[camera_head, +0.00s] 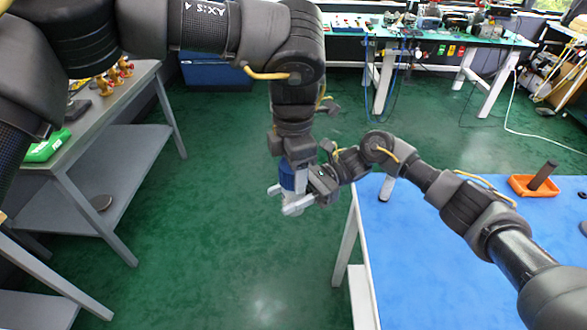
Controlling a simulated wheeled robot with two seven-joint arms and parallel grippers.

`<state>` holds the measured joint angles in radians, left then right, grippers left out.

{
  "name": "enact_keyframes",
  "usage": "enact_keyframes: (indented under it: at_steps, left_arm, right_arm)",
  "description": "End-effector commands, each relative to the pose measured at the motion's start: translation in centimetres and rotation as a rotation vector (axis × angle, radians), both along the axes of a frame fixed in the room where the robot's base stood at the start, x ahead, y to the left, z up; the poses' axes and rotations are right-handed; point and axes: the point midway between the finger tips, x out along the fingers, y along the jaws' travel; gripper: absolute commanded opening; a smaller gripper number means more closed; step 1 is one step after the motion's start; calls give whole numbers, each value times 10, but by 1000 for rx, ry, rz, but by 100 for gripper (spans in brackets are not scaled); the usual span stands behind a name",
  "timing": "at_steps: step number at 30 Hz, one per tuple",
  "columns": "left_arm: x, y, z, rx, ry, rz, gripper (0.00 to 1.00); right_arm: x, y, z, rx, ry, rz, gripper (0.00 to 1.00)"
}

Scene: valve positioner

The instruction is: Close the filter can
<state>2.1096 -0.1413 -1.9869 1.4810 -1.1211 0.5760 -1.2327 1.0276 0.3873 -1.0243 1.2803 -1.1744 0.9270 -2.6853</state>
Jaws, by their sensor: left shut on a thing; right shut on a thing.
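The blue filter can (288,177) is in mid-air near the middle of the head view, over the green floor, left of the blue table. My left gripper (297,158) points down from above and is shut on the can's top part; it is too small and covered to tell the lid's edge. My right gripper (289,200) comes in from the right, lower down, with its light grey fingers shut around the can's lower part. The can looks roughly upright. Whether lid and body touch cannot be told, as the grippers hide the joint.
A blue-topped table (440,270) stands at the right, with an orange tray (522,188) holding a dark rod-like part (543,175). A grey shelf bench (108,110) with brass fittings (118,73) stands at the left. The floor between them is clear.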

Motion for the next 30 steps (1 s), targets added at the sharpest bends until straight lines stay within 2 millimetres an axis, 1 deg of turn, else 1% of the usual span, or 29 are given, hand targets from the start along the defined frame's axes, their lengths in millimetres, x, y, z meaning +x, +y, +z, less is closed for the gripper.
enact_keyframes:
  at_steps: [2,3,9,16,20,23,30]
  left_arm:
    - [2,0,1,-2,-6,6,28]
    - [2,0,1,-2,-6,6,56]
    - [1,0,0,-2,-4,7,81]
    - [1,0,0,-2,-2,7,81]
    - [1,0,7,-1,-2,7,81]
    - [1,-1,20,-2,-5,8,81]
    - [2,-1,70,-3,-6,8,81]
  right_arm:
    - [-2,1,0,1,0,5,0]
    - [-2,1,0,1,0,5,0]
    - [-1,1,0,1,0,3,0]
    - [0,0,1,1,0,2,0]
    - [0,0,1,1,0,1,0]
    - [0,0,1,1,0,1,0]
    - [0,0,1,1,0,1,0]
